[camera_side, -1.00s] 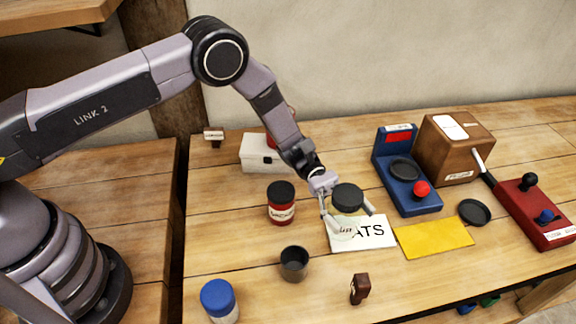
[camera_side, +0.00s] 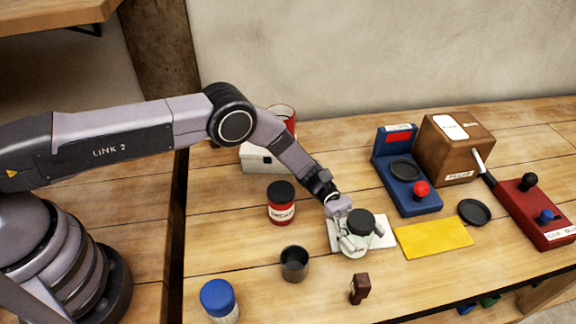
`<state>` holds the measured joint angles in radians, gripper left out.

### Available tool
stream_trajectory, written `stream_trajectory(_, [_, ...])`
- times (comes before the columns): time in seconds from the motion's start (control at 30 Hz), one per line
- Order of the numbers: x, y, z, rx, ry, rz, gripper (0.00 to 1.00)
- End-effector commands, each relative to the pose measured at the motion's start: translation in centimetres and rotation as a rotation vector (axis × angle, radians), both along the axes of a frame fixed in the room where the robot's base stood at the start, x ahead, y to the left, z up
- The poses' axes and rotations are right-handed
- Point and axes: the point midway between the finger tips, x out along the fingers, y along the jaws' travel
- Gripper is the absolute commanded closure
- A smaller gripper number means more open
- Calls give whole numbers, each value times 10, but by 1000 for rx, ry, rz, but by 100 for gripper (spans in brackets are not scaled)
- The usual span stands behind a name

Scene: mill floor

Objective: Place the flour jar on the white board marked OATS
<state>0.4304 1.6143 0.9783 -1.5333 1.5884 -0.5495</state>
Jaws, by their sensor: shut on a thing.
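The jar (camera_side: 353,246) has a pale, whitish body and a black lid. It stands over the white board (camera_side: 384,233), and its label is too small to read. The board's OATS lettering is now mostly covered by the jar and gripper. My gripper (camera_side: 358,243) is shut around the jar's body. The jar looks upright; I cannot tell whether its base touches the board.
A red jar with a black lid (camera_side: 281,203) stands to the left. A dark cup (camera_side: 294,263), a blue-lidded jar (camera_side: 219,300) and a small brown block (camera_side: 360,288) are in front. A yellow board (camera_side: 433,238) and a blue scale (camera_side: 407,185) lie right.

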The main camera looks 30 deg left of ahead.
Motion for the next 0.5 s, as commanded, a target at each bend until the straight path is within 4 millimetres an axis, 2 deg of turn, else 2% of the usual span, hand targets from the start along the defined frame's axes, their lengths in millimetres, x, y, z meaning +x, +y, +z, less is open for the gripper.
stream_trajectory(0.07, [0, 0, -2, -1, 0, 0, 76])
stream_trajectory(0.1, [0, 0, -2, 0, 1, 0, 30])
stream_trajectory(0.3, [0, 0, -2, 0, 1, 0, 5])
stream_trajectory(0.5, [0, 0, -2, 0, 1, 0, 5])
